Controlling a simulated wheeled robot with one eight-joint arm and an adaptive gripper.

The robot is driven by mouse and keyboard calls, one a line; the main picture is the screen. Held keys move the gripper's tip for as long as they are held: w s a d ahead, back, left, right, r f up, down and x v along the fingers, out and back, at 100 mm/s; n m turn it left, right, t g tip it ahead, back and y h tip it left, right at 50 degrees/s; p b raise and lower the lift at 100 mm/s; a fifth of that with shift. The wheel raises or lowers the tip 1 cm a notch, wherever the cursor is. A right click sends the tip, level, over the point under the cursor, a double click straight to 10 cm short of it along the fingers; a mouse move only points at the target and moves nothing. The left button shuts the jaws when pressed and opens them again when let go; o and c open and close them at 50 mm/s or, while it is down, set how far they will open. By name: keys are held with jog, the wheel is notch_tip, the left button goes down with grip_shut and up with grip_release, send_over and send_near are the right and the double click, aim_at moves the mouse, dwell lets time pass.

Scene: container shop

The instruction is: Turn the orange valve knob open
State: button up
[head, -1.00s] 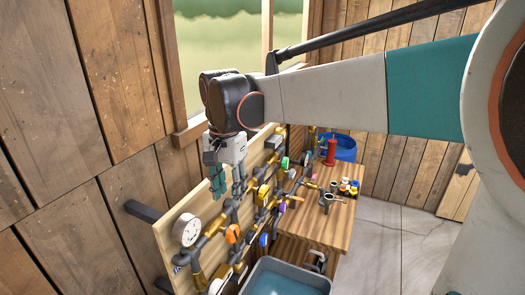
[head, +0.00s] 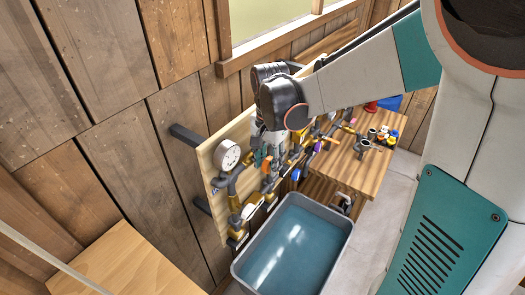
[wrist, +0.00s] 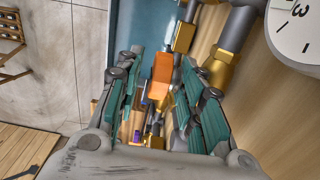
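The orange valve knob (wrist: 161,76) shows in the wrist view between the teal finger pads of my gripper (wrist: 161,58). A gap shows on both sides of the knob, so my gripper is open around its line of sight. I cannot tell how far the knob lies beyond the fingertips. In the head view the orange knob (head: 266,164) sits on the pipework, right by my gripper (head: 263,154), whose fingers point down at the panel and are partly hidden by my wrist.
A white gauge (head: 227,155) is at the panel's left end; it also shows in the wrist view (wrist: 297,30). A grey tub (head: 240,266) of blue water stands below the pipes. A wooden table (head: 385,170) with small parts is behind. Other coloured knobs crowd the pipework.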

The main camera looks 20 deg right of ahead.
jog(key=shift+f, duration=0.1)
grip_shut()
jog(key=shift+s+a+f+t+h+b, duration=0.1)
jog(key=shift+t+h+b, duration=0.2)
jog(key=shift+h+b, duration=0.1)
jog(key=shift+s+a+f+t+h+b, duration=0.1)
jog(key=shift+t+h+b, duration=0.2)
jog(key=shift+h+b, duration=0.1)
jog(key=shift+r+t+h, duration=0.15)
jog(key=shift+t+h, duration=0.15)
jog(key=shift+h, duration=0.1)
grip_release()
